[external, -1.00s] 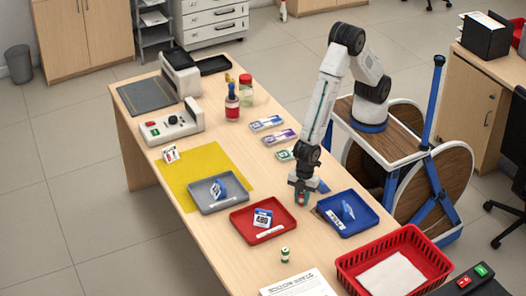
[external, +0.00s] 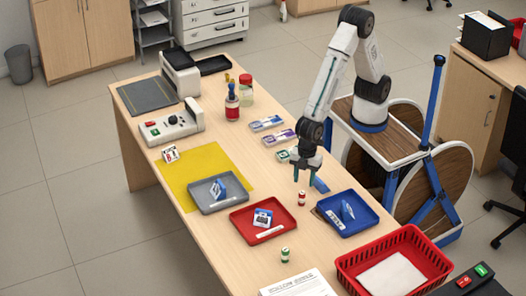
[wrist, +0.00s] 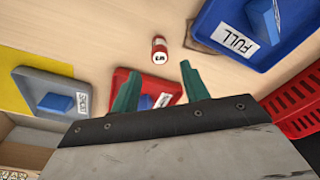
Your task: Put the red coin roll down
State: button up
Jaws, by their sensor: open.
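The red coin roll (external: 301,198) stands upright on the bare table between the red tray and the blue tray. It has a red body with a white band, and it also shows in the wrist view (wrist: 160,49). My gripper (external: 304,179) is above the roll, with its green fingers apart and nothing between them. In the wrist view my two green fingertips (wrist: 159,78) are spread, and the roll lies beyond them, clear of both.
A red tray (external: 244,234) is to the left of the roll, a blue tray (external: 367,225) to its right. A grey tray (external: 206,206) is farther left. A green coin roll (external: 285,254) stands in front. A red basket (external: 352,280) is at the front right.

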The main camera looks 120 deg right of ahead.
jog(key=s+d+r+m, duration=0.2)
jog(key=s+d+r, duration=0.45)
jog(key=r, duration=0.25)
jog(key=s+d+r+m, duration=0.1)
jog(key=s+d+r, duration=0.4)
jog(key=d+r, duration=0.35)
jog(key=s+d+r+m, duration=0.2)
jog(key=s+d, duration=0.1)
jog(key=s, duration=0.6)
jog(key=s+d+r+m, duration=0.2)
jog(key=s+d, duration=0.2)
jog(key=s, duration=0.5)
jog(key=shift+d+r+h, duration=0.2)
jog(key=shift+d+h, duration=0.1)
jog(key=shift+h, duration=0.1)
jog(key=shift+w, duration=0.1)
